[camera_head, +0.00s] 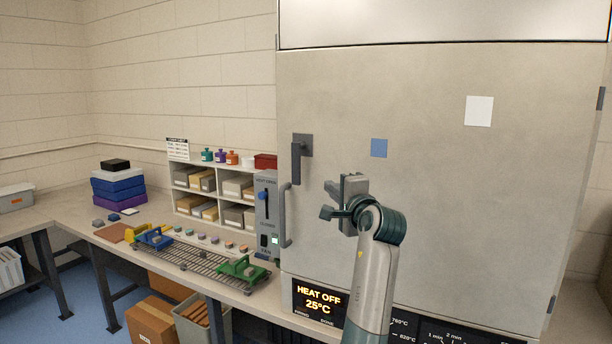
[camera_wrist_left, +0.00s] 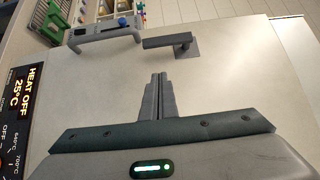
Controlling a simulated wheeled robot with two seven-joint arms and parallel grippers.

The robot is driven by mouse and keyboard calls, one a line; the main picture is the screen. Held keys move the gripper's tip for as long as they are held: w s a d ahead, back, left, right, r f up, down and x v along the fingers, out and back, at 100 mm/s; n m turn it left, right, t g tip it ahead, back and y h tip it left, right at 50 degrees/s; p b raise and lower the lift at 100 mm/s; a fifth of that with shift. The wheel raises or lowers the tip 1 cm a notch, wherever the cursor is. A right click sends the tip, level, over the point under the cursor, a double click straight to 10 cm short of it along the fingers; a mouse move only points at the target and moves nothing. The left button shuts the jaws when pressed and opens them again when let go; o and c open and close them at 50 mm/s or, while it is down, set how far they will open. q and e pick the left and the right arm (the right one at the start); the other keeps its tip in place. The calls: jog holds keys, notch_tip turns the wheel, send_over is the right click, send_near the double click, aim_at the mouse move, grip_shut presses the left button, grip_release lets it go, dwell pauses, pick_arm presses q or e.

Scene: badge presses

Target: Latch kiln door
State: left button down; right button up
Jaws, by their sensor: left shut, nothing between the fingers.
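The kiln door (camera_head: 420,190) is a large beige panel that looks flush in its frame. Its latch (camera_head: 303,146) is a dark plate with a lever hanging straight down, near the door's left edge. The latch lever (camera_wrist_left: 165,43) also shows in the wrist view, beyond my fingertips and apart from them. A grey vertical bar handle (camera_head: 284,216) stands below and left of the latch. My left gripper (camera_head: 328,200) is in front of the door, right of and a little below the lever. In the wrist view its fingers (camera_wrist_left: 158,78) are together and empty. My right gripper is out of view.
A grey control box (camera_head: 264,208) with a blue slider stands beside the door's left edge. The display (camera_head: 319,300) below the door reads HEAT OFF 25°C. A worktable (camera_head: 60,207) with badge presses and shelves is at left. The door face around my gripper is clear.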

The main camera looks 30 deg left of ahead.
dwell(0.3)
pick_arm(q)
jog(key=p, duration=0.8)
send_near(299, 163)
jog(key=shift+w+a+f, duration=1.5)
jog(key=shift+w+a, duration=0.6)
jog(key=shift+w, duration=0.35)
jog(key=shift+f+b, duration=0.15)
jog(key=shift+b, duration=0.3)
